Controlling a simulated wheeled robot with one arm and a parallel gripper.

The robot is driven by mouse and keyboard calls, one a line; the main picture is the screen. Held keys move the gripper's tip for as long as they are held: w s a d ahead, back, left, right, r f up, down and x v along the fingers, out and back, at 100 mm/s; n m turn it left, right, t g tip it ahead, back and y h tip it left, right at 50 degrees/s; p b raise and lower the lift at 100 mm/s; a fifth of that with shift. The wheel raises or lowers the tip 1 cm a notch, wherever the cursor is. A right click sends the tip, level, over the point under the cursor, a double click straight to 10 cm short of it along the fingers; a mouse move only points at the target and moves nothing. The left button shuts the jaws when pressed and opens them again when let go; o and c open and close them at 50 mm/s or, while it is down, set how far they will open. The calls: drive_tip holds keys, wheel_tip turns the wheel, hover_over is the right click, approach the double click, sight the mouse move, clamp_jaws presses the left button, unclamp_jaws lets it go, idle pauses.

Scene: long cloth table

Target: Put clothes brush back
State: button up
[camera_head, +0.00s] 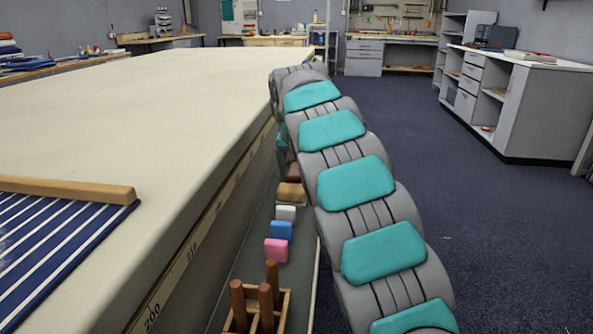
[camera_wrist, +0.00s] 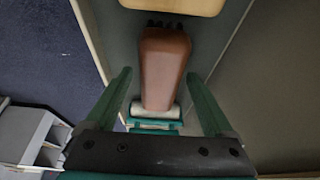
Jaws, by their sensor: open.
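A brown wooden piece (camera_wrist: 165,62), which looks like the clothes brush, shows in the wrist view on a grey shelf surface. Dark tufts show at its far end and a pale band at its near end. My gripper (camera_wrist: 158,76) is open, with one green finger on each side of the brown piece. I cannot tell whether the fingers touch it or how high they are above the shelf. In the head view a small part of a brown piece (camera_head: 293,171) shows beside my arm, which hides most of the gripper.
The grey side shelf (camera_head: 250,262) runs along the long cloth table (camera_head: 150,105). It holds a tan block (camera_head: 290,194), white (camera_head: 286,213), blue (camera_head: 281,231) and pink (camera_head: 276,251) blocks, and a wooden rack (camera_head: 284,312) with brown handles. Striped cloth (camera_head: 55,235) lies on the table. Floor at right is clear.

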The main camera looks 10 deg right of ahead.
drive_tip(key=v, duration=1.1)
drive_tip(key=shift+r, duration=0.25)
drive_tip(key=shift+s, duration=0.15)
